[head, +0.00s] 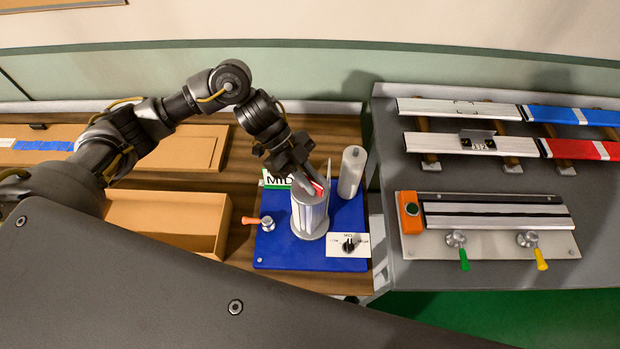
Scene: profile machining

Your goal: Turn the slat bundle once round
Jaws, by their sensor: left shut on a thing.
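The slat bundle (310,219) is a pale, ribbed, upright cylinder. It stands on a round grey foot on a blue base plate (275,250). My left gripper (308,186) reaches down from above to the bundle's top and is shut on it. A small red part shows at the fingertips; what it belongs to is hard to tell. The fingers hide part of the bundle's top rim. A green and white sign reading "MID" (277,181) stands behind the bundle, partly covered by the gripper. My right gripper is not in view.
The blue plate also carries a white cylinder (352,172), an orange-handled clamp (266,222) and a dial panel (348,245). An open cardboard box (160,206) lies left. A grey bench (392,165) at right holds profiles and a fixture (490,246) with green and yellow levers.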

